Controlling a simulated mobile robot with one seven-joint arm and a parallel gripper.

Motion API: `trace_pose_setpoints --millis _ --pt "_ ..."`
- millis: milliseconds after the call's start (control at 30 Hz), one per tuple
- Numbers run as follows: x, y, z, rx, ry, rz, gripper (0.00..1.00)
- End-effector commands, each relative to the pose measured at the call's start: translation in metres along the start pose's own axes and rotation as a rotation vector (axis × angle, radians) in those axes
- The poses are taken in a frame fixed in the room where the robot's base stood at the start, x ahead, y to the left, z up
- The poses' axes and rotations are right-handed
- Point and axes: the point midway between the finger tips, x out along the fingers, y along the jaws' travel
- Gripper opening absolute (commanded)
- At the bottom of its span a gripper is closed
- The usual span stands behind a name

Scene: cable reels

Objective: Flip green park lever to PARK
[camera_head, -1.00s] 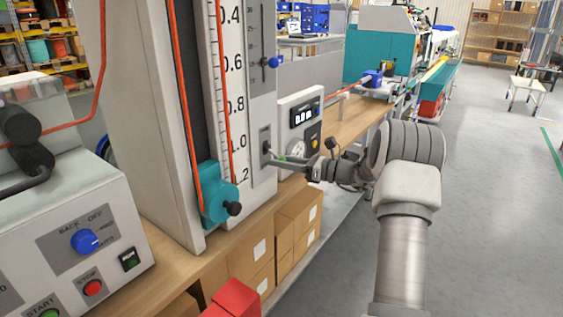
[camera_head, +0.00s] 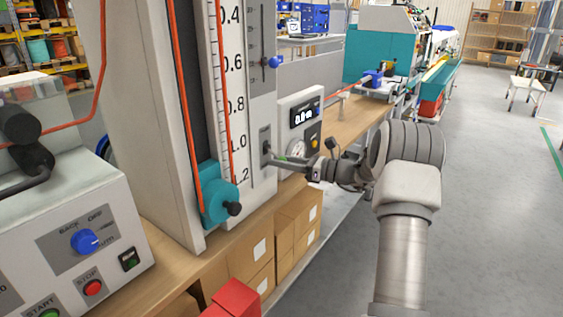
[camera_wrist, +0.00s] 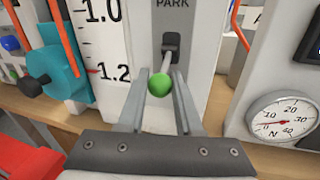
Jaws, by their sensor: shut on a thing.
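The green park lever has a round green knob (camera_wrist: 159,84) on a thin metal shaft. The shaft comes out of a dark slot plate (camera_wrist: 172,42) on the grey column, below the word PARK. My gripper (camera_wrist: 161,74) is shut on the lever, with one finger on each side of the knob. In the head view my gripper (camera_head: 272,160) reaches the column from the right, level with the slot plate (camera_head: 265,140). Only a sliver of green shows there, as the fingers hide most of the lever.
A teal block with a black knob (camera_head: 232,208) is left of the lever. A dial gauge (camera_wrist: 283,118) and a display box (camera_head: 303,113) are close on the right. Cardboard boxes (camera_head: 300,222) stand below the bench. The floor (camera_head: 490,220) at the right is clear.

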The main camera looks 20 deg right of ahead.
Motion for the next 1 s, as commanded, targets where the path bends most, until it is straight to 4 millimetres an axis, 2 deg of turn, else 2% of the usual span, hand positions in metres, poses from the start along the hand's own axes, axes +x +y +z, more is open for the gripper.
trace_pose_setpoints --millis 467,1000 --pt "-0.003 0.002 0.012 0.026 0.099 -0.009 0.0" --pt "-0.006 0.005 0.036 0.119 0.452 -0.04 0.0"
